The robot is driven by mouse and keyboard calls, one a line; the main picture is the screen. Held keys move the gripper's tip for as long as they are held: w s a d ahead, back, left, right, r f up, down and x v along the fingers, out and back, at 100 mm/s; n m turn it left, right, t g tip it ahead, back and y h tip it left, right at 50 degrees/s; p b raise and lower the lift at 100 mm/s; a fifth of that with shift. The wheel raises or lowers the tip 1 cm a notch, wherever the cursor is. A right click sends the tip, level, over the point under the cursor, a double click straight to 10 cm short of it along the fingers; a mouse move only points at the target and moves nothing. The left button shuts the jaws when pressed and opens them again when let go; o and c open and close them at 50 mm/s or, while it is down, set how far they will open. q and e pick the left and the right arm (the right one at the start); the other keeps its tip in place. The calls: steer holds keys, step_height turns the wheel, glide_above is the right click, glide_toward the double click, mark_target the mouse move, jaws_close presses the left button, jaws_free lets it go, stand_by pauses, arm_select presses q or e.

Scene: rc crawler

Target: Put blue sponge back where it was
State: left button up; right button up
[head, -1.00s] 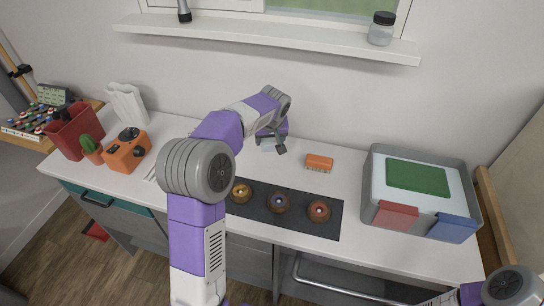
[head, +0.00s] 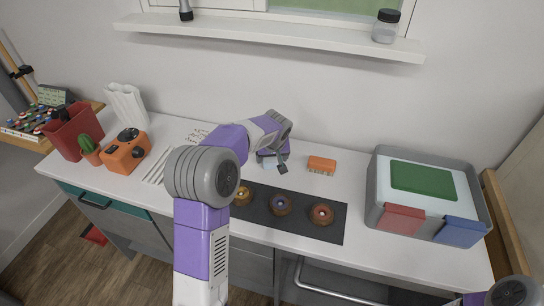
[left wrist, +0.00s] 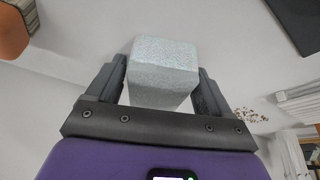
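My left gripper (head: 272,165) is low over the back of the counter, left of the orange brush. In the left wrist view a pale, bluish-grey, speckled block (left wrist: 163,72) sits between the two fingers of the left gripper (left wrist: 162,75), with a finger close against each side. It looks like the blue sponge, though its colour is washed out. In the head view the hand mostly hides it; only a small pale patch (head: 268,163) shows. I cannot tell whether it touches the counter. Only part of my right arm shows at the lower right; its gripper is out of view.
The orange brush (head: 321,165) lies just right of the left gripper. A dark mat (head: 333,230) with several brown round things is in front. A grey bin (head: 375,180) with green, red and blue pieces stands at right. An orange device (head: 124,157) and red pot (head: 62,140) are at left.

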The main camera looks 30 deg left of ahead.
arm_select(q)
steer(key=shift+o, duration=1)
steer(key=shift+r, duration=0.2)
steer(key=p+v, duration=0.3)
steer(key=v, duration=0.9)
